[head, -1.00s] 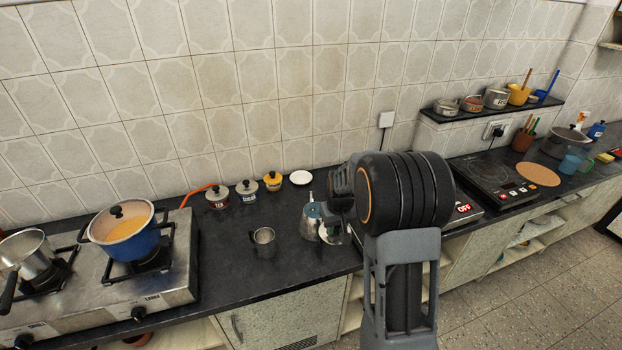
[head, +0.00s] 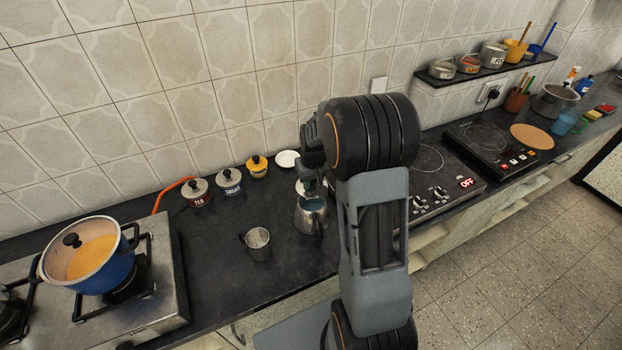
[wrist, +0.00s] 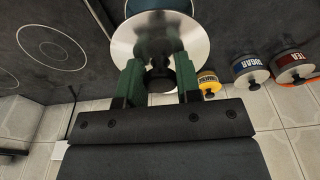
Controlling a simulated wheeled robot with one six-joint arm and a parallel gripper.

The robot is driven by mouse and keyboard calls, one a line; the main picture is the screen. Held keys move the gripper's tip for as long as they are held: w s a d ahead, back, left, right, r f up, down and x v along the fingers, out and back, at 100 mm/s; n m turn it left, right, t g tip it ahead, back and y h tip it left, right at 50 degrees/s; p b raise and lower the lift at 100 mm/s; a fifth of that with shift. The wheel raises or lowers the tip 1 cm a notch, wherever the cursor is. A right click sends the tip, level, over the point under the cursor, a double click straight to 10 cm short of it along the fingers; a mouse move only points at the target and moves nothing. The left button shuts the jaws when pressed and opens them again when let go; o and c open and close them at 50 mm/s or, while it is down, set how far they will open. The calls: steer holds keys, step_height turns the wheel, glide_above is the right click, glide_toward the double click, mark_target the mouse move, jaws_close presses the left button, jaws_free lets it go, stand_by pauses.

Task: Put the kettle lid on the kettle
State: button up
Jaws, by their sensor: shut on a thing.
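The kettle (head: 310,218) is a small steel pot standing upright and open on the dark counter, with a bluish inside. The kettle lid (wrist: 195,42) is a shiny steel disc with a black knob (wrist: 160,82). In the wrist view my gripper (wrist: 160,68) is shut on that knob, one green-padded finger on each side. In the head view the gripper (head: 313,190) is just above and behind the kettle's mouth, with the lid (head: 300,187) partly hidden by the arm. The lid looks raised off the counter and apart from the kettle's rim.
A steel mug (head: 258,243) stands left of the kettle. Labelled jars (head: 229,181) and a white dish (head: 287,159) line the wall. A blue pot (head: 95,262) sits on the left stove. A cooktop (head: 430,165) is at the right. Bare counter lies around the mug.

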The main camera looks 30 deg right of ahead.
steer(key=shift+s+f, duration=0.1)
steer(key=shift+f+b, duration=0.2)
steer(key=shift+b, duration=0.15)
steer(key=shift+f+b, duration=1.9)
steer(key=shift+f, duration=0.5)
steer(key=shift+f+b, duration=0.8)
steer(key=o, duration=1.1)
